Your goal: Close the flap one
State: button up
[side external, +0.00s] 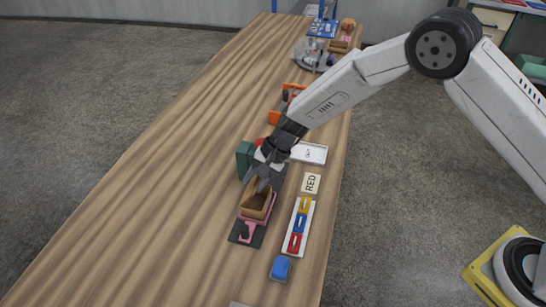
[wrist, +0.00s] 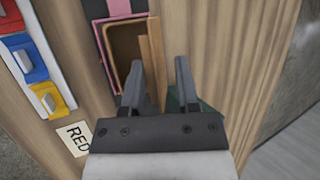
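A small brown box (side external: 245,209) with a pink frame (wrist: 98,32) sits on the table, and its dark opening (wrist: 124,45) shows in the wrist view. A light wooden flap (wrist: 153,50) stands raised along one side of the opening, seen nearly edge-on. My gripper (wrist: 160,75) is open, with its two fingers apart. The flap's near end runs between the fingers in the picture, closer to the left finger; I cannot tell whether they touch. In the side view my gripper (side external: 262,184) is just above the box's far end and hides part of it.
A white strip with yellow, blue and red pieces (side external: 300,225) lies to the right, near a RED card (side external: 311,183). A blue block (side external: 280,268) is nearer the front. A dark green block (side external: 244,160) stands just behind my gripper. The table's left side is clear.

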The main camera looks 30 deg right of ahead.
jog(key=v, duration=0.7)
jog(key=s+d+r+n+t+h, duration=0.1)
jog(key=s+d+r+n+h, duration=0.2)
jog(key=s+d, duration=0.4)
jog(key=s+d+r+n+h, duration=0.3)
jog(key=s+d, duration=0.5)
jog(key=d, duration=0.4)
jog(key=shift+s+t, duration=0.2)
jog(key=shift+t, duration=0.2)
jog(key=shift+d+r, duration=0.1)
jog(key=shift+r, duration=0.05)
jog(key=w+a+f+m+y, duration=0.3)
jog(key=w+a, duration=0.4)
jog(key=a, duration=0.2)
jog(key=w+a+f+m+g+y, duration=0.1)
jog(key=w+a+f+m+y, duration=0.2)
jog(key=w+a, duration=0.4)
jog(key=a+f, duration=0.1)
jog(key=a, duration=0.2)
jog(key=shift+w+a+y, duration=0.15)
jog(key=shift+w+y, duration=0.1)
jog(key=shift+y, duration=0.15)
jog(key=shift+x, duration=3.85)
